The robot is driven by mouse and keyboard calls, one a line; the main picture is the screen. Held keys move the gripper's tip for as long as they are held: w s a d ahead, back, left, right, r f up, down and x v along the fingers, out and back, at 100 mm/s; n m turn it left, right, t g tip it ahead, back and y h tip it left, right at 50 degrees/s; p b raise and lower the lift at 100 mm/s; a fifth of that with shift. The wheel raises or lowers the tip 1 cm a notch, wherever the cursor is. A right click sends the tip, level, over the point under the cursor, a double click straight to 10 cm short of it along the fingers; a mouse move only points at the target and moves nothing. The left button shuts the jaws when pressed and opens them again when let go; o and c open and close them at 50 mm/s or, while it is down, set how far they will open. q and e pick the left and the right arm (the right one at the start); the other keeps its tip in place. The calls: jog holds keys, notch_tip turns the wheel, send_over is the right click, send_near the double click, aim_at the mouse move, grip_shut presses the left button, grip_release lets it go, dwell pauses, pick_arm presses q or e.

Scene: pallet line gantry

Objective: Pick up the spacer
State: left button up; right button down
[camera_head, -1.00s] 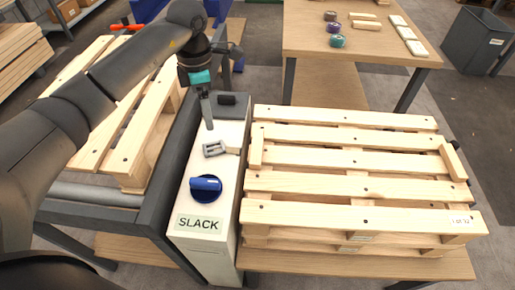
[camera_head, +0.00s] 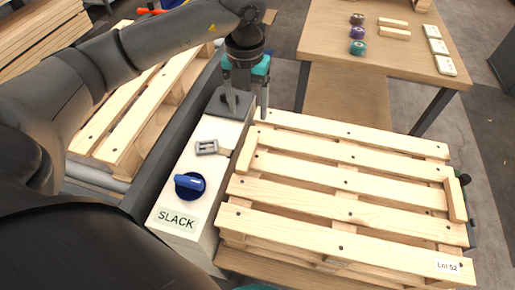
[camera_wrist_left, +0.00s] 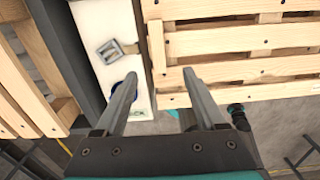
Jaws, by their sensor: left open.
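A short wooden spacer (camera_head: 246,151) lies across the slats at the left end of the top pallet (camera_head: 345,208). It also shows in the wrist view (camera_wrist_left: 157,48), just beyond my fingertips. A similar wooden piece (camera_head: 455,200) lies across the slats at the right end. My left gripper (camera_head: 248,104) is open and empty, fingers pointing down, above the far left corner of the pallet and behind the spacer. In the wrist view its two fingers (camera_wrist_left: 160,78) stand wide apart with nothing between them. My right gripper does not show clearly.
A pale box labelled SLACK (camera_head: 178,219), with a blue knob (camera_head: 190,186) and a grey buckle (camera_head: 207,147), stands left of the pallet stack. Another pallet (camera_head: 135,120) lies further left. A table (camera_head: 330,45) with coloured rolls and wooden pieces stands behind.

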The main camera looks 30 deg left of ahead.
pick_arm(q)
jog(key=b, duration=0.2)
send_over(248, 150)
notch_tip(248, 150, down, 6)
jog(key=shift+s+d+f, duration=0.1)
jog(key=shift+d+f, duration=0.1)
jog(key=shift+f, duration=0.95)
jog(key=shift+a+f+b, duration=0.2)
jog(key=shift+f+b, duration=1.05)
jog(key=shift+f, duration=2.2)
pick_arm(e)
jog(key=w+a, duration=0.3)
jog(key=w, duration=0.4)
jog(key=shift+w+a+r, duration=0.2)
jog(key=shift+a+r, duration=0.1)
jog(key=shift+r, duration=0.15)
pick_arm(q)
grip_shut()
